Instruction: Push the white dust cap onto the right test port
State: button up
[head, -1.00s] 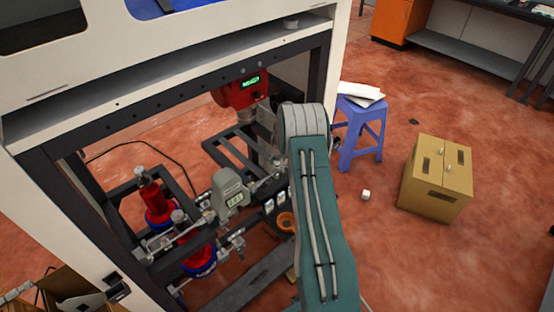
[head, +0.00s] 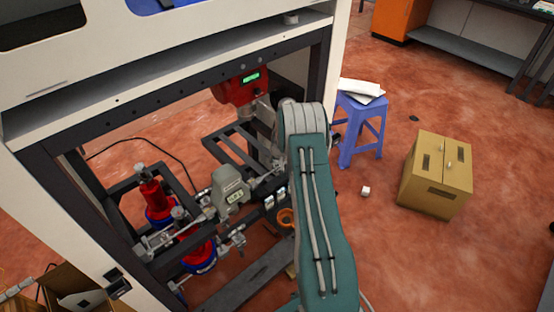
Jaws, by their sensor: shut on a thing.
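My arm (head: 325,215), teal with a grey joint at its far end, reaches into the open cabinet frame. My gripper is hidden behind the arm, so what it holds does not show. I cannot make out the white dust cap for certain. The right test port cannot be told apart; the pipework (head: 262,183) near the arm is small and partly covered by it. A grey meter (head: 230,190) with a small display sits on the pipework left of the arm.
A red unit (head: 240,88) with a green display hangs above. Red and blue valves (head: 200,255) stand at lower left inside the dark frame. A blue stool (head: 360,125), a small white block (head: 365,191) and a cardboard box (head: 436,175) are on the floor at right.

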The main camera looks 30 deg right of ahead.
jog(key=o, duration=1.1)
jog(key=shift+o, duration=0.2)
jog(key=shift+o, duration=0.9)
jog(key=shift+r, duration=0.1)
jog(key=shift+r, duration=2.95)
